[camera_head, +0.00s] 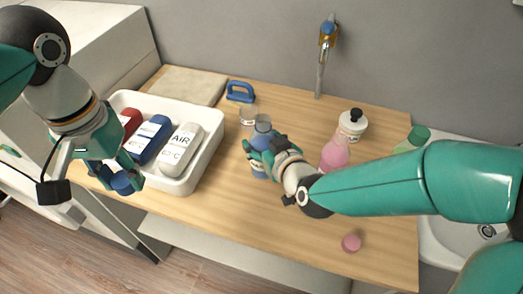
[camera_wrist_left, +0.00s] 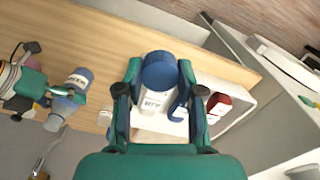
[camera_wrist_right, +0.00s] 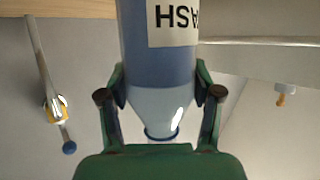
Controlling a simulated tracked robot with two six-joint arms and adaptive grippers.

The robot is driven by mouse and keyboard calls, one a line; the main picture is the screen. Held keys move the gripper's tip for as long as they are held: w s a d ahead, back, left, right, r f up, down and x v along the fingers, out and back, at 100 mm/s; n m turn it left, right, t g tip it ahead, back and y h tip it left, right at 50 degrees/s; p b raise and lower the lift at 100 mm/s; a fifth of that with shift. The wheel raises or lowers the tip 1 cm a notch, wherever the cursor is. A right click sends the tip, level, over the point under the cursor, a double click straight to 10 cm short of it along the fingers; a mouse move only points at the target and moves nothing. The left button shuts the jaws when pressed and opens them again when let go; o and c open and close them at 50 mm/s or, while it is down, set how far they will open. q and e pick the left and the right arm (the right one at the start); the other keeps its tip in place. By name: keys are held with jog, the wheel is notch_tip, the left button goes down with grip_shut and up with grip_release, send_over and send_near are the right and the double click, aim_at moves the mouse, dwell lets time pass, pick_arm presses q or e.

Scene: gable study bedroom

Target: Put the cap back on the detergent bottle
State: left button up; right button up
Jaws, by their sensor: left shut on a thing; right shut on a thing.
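My left gripper (camera_head: 122,180) is shut on a blue round cap (camera_wrist_left: 160,70), held in the air just off the front left of the white tray. The cap also shows in the head view (camera_head: 123,184). My right gripper (camera_wrist_right: 160,98) is shut around the upper part of the detergent bottle (camera_wrist_right: 160,50), a blue bottle with a pale shoulder and a label partly reading "WASH". Its neck is uncapped. In the head view the gripper hides much of the bottle, whose pale top (camera_head: 263,122) shows above the fingers. Cap and bottle are well apart.
A white tray (camera_head: 212,128) holds red, blue and white containers between the grippers. Behind the bottle are a small jar (camera_head: 248,116) and a blue-handled item (camera_head: 240,92). A pink bottle (camera_head: 335,153) and a black-capped white bottle (camera_head: 352,124) stand right. A pink round piece (camera_head: 351,243) lies in front.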

aim_at(263, 118)
jog(key=c, duration=0.5)
jog(key=shift+r, duration=0.2)
